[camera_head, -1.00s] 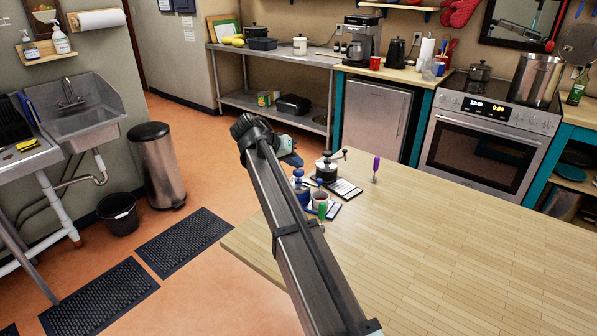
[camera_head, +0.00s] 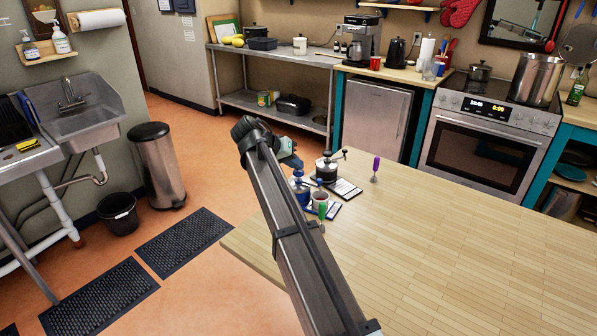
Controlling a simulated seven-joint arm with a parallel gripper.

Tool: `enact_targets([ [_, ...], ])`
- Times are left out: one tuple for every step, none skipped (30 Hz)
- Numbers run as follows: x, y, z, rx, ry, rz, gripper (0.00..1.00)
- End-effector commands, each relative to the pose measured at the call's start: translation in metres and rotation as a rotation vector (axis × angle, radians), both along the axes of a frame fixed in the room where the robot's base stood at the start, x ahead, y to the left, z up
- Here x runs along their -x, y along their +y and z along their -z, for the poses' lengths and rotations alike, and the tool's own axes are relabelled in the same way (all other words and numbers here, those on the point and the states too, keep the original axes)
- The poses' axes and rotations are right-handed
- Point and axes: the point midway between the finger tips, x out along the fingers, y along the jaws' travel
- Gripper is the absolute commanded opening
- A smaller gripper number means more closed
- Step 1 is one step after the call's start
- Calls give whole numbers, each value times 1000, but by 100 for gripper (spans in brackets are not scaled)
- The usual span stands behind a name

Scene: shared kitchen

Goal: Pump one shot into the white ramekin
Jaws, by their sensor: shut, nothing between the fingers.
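A blue pump bottle (camera_head: 302,196) stands near the table's left edge, partly behind my arm. A small pale cup (camera_head: 320,197) with a dark inside stands just right of it; it may be the white ramekin, but its colour is hard to tell. A second pump container, dark and silver (camera_head: 326,172), stands behind them with its spout toward the right. My gripper (camera_head: 292,160) is shut and empty, above and behind the blue bottle's pump head and left of the dark container. Its fingertips are small in view, and I cannot tell whether they touch anything.
A green-handled tool (camera_head: 323,210) is by the pale cup and a purple-handled one (camera_head: 376,168) stands farther right. Dark-edged cards (camera_head: 346,189) lie under the containers. The wooden table (camera_head: 450,250) is clear to the right. A stove (camera_head: 485,135) stands beyond it.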

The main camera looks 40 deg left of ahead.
Motion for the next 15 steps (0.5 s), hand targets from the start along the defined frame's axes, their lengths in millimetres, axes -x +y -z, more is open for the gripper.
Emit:
enact_targets([
  [0,0,1,0,0,0,0],
  [0,0,1,0,0,0,0],
  [0,0,1,0,0,0,0],
  [0,0,2,0,0,0,0],
  [0,0,2,0,0,0,0],
  [0,0,2,0,0,0,0],
  [0,0,3,0,0,0,0],
  [0,0,3,0,0,0,0],
  [0,0,3,0,0,0,0],
  [0,0,4,0,0,0,0],
  [0,0,4,0,0,0,0],
  [0,0,4,0,0,0,0],
  [0,0,5,0,0,0,0],
  [0,0,5,0,0,0,0],
  [0,0,5,0,0,0,0],
])
